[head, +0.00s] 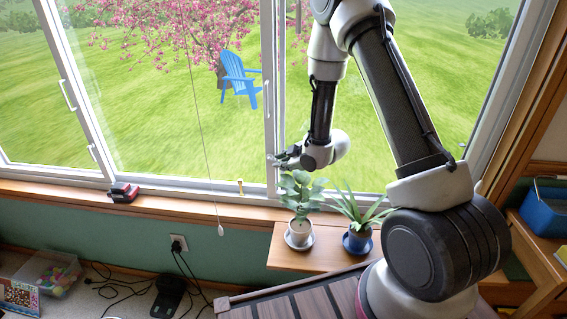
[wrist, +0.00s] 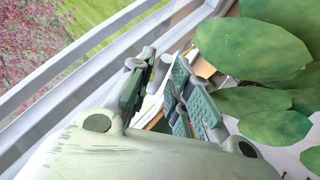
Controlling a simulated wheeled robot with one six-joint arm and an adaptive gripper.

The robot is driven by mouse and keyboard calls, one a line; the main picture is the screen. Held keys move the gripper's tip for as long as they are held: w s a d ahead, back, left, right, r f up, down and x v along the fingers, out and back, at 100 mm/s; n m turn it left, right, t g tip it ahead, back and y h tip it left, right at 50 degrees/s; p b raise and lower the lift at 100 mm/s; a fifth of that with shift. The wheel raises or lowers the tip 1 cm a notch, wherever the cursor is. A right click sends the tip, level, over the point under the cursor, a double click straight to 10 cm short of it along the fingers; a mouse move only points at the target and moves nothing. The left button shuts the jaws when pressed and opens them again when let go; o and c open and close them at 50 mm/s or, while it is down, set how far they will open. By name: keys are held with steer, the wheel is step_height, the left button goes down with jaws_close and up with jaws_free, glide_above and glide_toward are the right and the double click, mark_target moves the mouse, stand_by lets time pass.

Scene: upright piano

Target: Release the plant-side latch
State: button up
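My gripper (head: 281,158) is at the white upright window frame (head: 271,120), just above the leafy plant (head: 298,192) in its white pot. In the wrist view the two pads of my gripper (wrist: 160,92) stand apart, with a narrow gap between them. A pale strip shows in that gap; I cannot tell whether it is the latch or part of the frame. The plant-side latch is not clearly visible in the head view, where my gripper covers that spot. Green leaves (wrist: 255,50) are close beside the right-hand finger in the wrist view.
A spiky plant (head: 357,212) in a blue pot stands to the right on the wooden shelf (head: 285,262). Another latch (head: 93,153) is on the left window frame. A pull cord (head: 204,130) hangs left of my gripper. A red and black object (head: 123,192) lies on the sill.

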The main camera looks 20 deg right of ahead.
steer(key=shift+c, duration=0.2)
jaws_close()
steer(key=shift+a+r+n+g+h, duration=0.15)
steer(key=shift+r+n+g+h, duration=0.45)
steer(key=shift+h, duration=0.7)
steer(key=shift+r, duration=0.1)
steer(key=shift+o, duration=0.2)
jaws_free()
